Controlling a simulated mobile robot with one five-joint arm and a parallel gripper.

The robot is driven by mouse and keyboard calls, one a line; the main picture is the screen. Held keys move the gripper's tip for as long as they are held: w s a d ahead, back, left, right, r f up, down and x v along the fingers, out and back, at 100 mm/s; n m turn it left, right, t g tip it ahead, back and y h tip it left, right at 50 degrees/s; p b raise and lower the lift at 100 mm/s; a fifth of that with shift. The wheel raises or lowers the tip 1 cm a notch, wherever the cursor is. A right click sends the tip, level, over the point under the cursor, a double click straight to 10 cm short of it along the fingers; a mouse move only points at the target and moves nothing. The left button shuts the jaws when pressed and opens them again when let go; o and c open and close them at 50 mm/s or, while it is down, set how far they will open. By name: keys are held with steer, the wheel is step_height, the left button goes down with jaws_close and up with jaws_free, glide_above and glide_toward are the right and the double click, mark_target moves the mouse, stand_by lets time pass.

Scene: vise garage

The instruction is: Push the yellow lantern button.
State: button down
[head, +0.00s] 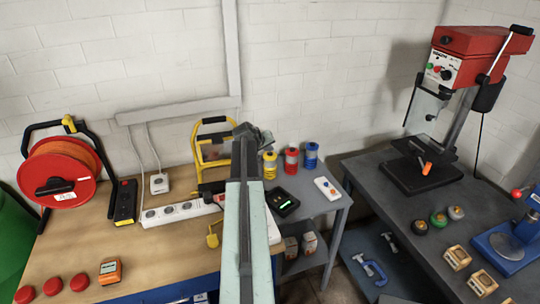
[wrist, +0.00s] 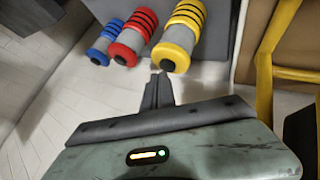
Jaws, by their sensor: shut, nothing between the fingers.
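Three lanterns stand in a row by the wall: the yellow lantern (head: 270,166), the red lantern (head: 291,161) and the blue lantern (head: 311,155). In the wrist view the yellow lantern (wrist: 179,35) is nearest the image centre, with its dark round button (wrist: 167,65) at the facing end. The red lantern (wrist: 130,40) and the blue lantern (wrist: 105,43) are left of it. My gripper (wrist: 159,78) is shut and empty, its tip just below the yellow lantern's button in the picture. I cannot tell whether they touch.
A yellow-framed work light (head: 211,121) stands left of the lanterns; its frame shows at the right of the wrist view (wrist: 264,85). A white power strip (head: 180,212) and a black device with a green display (head: 283,201) lie nearby. A red drill press (head: 465,65) stands right.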

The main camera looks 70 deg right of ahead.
mark_target(269, 154)
steer(key=shift+f+b, duration=0.45)
stand_by(0.5)
steer(key=shift+r, duration=0.15)
steer(key=shift+r+p, duration=0.75)
steer(key=shift+p, duration=0.15)
steer(key=shift+r, duration=0.1)
step_height(269, 154, up, 5)
steer(key=p, duration=0.5)
stand_by(0.5)
